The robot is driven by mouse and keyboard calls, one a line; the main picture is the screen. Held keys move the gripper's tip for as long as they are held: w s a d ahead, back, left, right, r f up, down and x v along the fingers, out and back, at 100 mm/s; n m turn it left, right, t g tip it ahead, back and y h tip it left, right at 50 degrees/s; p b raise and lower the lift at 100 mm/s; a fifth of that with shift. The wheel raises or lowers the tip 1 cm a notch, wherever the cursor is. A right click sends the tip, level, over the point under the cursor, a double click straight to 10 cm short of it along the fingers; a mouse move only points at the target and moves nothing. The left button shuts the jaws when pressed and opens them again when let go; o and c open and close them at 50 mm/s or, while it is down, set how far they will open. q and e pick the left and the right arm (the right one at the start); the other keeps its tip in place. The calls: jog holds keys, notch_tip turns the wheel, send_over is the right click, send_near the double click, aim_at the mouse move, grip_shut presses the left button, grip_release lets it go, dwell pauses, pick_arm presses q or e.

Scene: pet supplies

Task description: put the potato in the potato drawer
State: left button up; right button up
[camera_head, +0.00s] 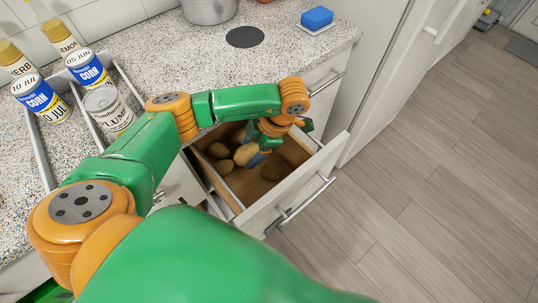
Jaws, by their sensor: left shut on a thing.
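The potato drawer (262,217) is pulled open below the counter. Several brown potatoes lie in it, toward its left and back. My left arm reaches over the counter edge, and my left gripper (259,156) points down inside the drawer. It is shut on a potato (245,154) that shows at the left of its fingers. The arm and wrist hide part of the drawer and the fingers' far side, so I cannot tell whether this potato touches the drawer floor. My right gripper is not in view.
On the speckled counter, several cans (108,111) stand at the left in a divided rack (41,151). A metal pot (208,9), a dark disc (245,37) and a blue sponge (317,17) are farther back.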

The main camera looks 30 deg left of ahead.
pick_arm(q)
notch_tip(320, 180, down, 8)
jog(key=b, duration=0.4)
jog(key=shift+s+f+n, duration=0.25)
jog(key=shift+s+n, duration=0.05)
jog(key=shift+s, duration=0.05)
notch_tip(320, 180, down, 10)
jog(key=shift+w+f+b, duration=0.15)
jog(key=shift+b, duration=1.1)
jog(key=shift+f, duration=0.1)
jog(key=o, duration=1.1)
jog(key=shift+f, duration=0.1)
jog(key=o, duration=0.4)
jog(key=shift+r, duration=0.4)
jog(key=v, duration=0.7)
jog(key=shift+w+d+r+p, duration=0.1)
jog(key=shift+p, duration=0.2)
